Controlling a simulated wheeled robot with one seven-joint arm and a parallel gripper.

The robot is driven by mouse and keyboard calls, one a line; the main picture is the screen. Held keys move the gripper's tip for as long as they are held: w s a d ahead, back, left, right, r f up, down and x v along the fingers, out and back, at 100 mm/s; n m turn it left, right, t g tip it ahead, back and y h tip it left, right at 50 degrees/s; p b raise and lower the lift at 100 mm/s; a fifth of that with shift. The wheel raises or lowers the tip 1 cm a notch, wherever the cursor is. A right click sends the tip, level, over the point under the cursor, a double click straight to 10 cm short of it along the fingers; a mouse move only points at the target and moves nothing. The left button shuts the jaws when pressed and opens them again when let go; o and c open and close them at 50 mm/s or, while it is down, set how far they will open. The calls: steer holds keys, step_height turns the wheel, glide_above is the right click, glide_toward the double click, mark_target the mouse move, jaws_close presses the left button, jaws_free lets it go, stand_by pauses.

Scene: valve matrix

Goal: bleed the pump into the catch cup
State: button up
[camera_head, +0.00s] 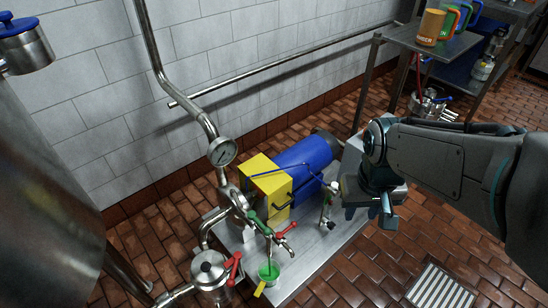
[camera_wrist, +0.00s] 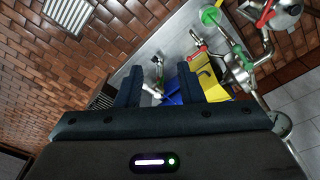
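The pump (camera_head: 302,165) is a blue cylinder with a yellow box (camera_head: 265,184) at its left end, on a grey metal base plate. A green catch cup (camera_head: 268,273) with a yellow tab stands at the plate's front, below a valve with a green lever (camera_head: 254,222). A red-handled valve (camera_head: 286,230) sits just right of it. A small upright valve (camera_head: 328,205) stands before the pump. My gripper (camera_head: 370,212) is to its right, above the plate, touching nothing visible. In the wrist view its two fingers (camera_wrist: 159,78) are apart and empty; the green cup (camera_wrist: 211,16) shows at top.
A steel filter housing (camera_head: 210,270) with a red lever (camera_head: 233,268) stands front left. A pressure gauge (camera_head: 222,152) is on the pipe. A shelf (camera_head: 430,40) with colored mugs (camera_head: 430,27) is at back right. A floor drain (camera_head: 440,288) lies front right. Brick floor there is open.

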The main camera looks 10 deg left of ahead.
steer(key=w+a+f+n, duration=0.1)
steer(key=w+a+n, duration=0.15)
steer(key=a, duration=0.25)
steer(key=w+a+f+n, duration=0.2)
steer(key=w+a, duration=0.1)
steer(key=a, duration=0.3)
steer(key=n+h+p, duration=0.1)
steer(key=n, duration=0.3)
glide_toward(261, 225)
steer(key=f+b, duration=0.1)
steer(key=f, duration=0.4)
steer(key=f+b, duration=0.1)
steer(key=f, duration=0.2)
steer(key=shift+w+d+b, duration=0.35)
steer(key=shift+d, duration=0.05)
jaws_close()
